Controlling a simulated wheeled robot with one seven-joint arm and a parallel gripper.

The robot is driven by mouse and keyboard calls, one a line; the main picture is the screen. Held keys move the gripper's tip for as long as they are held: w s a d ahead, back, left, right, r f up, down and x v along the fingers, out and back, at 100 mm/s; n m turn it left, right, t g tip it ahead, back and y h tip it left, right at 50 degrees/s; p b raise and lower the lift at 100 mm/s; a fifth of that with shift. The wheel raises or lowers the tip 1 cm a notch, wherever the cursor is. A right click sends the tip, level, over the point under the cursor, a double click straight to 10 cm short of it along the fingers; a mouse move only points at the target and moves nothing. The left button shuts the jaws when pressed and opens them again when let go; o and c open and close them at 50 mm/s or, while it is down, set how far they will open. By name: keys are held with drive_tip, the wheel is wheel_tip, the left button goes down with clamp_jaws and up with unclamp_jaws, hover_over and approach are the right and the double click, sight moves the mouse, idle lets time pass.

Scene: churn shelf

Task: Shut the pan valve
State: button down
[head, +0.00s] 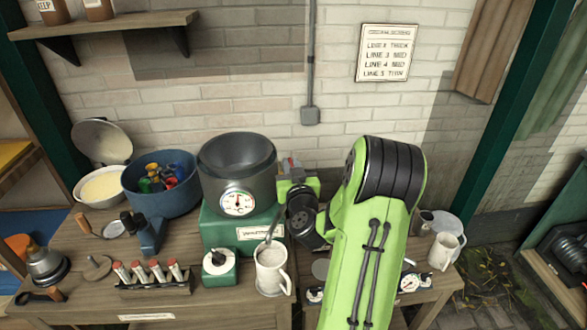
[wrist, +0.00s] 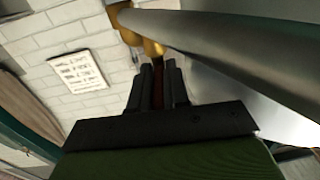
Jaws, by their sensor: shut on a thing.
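The grey metal pan (head: 225,180) with a round dial on its front stands on a green base (head: 225,232) on the bench. It also fills the upper right of the wrist view (wrist: 245,60). A brass valve (wrist: 150,46) sits beside the pan wall in the wrist view. Its dark red lever (wrist: 158,88) runs down between my fingers. My gripper (wrist: 157,75) is shut on this lever, and it shows at the pan's right side in the head view (head: 292,168). My arm and hand hide most of the valve there.
A white mug (head: 271,270) stands in front of the pan. A blue tub (head: 160,190) of coloured pieces stands left of it. A rack of red-topped tubes (head: 150,277) and a green box (head: 219,267) with a knob stand at the front. Another mug (head: 442,251) stands right of my arm.

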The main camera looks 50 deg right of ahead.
drive_tip(key=shift+w+r+m+g+h+p, duration=0.1)
drive_tip(key=shift+r+m+g+h+p, duration=0.1)
drive_tip(key=shift+m+g+h+p, duration=0.55)
drive_tip(key=shift+n+t, duration=0.25)
drive_tip(key=c, duration=1.2)
unclamp_jaws()
drive_tip(key=shift+o, duration=0.2)
drive_tip(key=shift+f, duration=0.1)
